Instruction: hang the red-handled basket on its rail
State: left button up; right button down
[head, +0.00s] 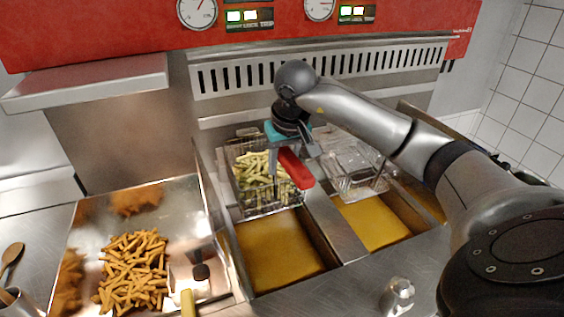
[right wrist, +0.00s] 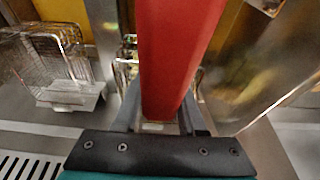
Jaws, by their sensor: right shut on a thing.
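The red-handled basket (head: 241,197) is a wire basket with pale fries in it. It is at the rear of the left fryer vat, with golden oil (head: 280,252) showing in front of it. My right gripper (head: 287,157) is shut on its red handle (head: 296,168). The handle (right wrist: 178,50) also fills the middle of the right wrist view, between the fingers. The gripper hides part of the basket's rear, and I cannot make out the rail or whether the basket touches it. My left gripper is not in view.
An empty wire basket (head: 352,172) is at the rear of the right vat (head: 372,225). A metal tray (head: 185,215) with browned fries (head: 133,270) stands to the left. A slotted steel back panel (head: 320,70) rises behind the vats, below a red control panel (head: 120,28).

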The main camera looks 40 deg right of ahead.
jog(key=shift+s+b+x, duration=0.2)
jog(key=shift+b+x, duration=0.7)
jog(key=shift+x, duration=0.25)
jog(key=shift+a+f, duration=0.1)
jog(key=shift+f, duration=0.05)
jog(key=shift+f+b, duration=0.6)
jog(key=shift+f, duration=0.1)
jog(key=shift+s, duration=0.1)
jog(key=shift+c, duration=2)
grip_release()
jog(key=v, duration=1.5)
jog(key=shift+p, duration=0.3)
jog(key=shift+r, duration=0.1)
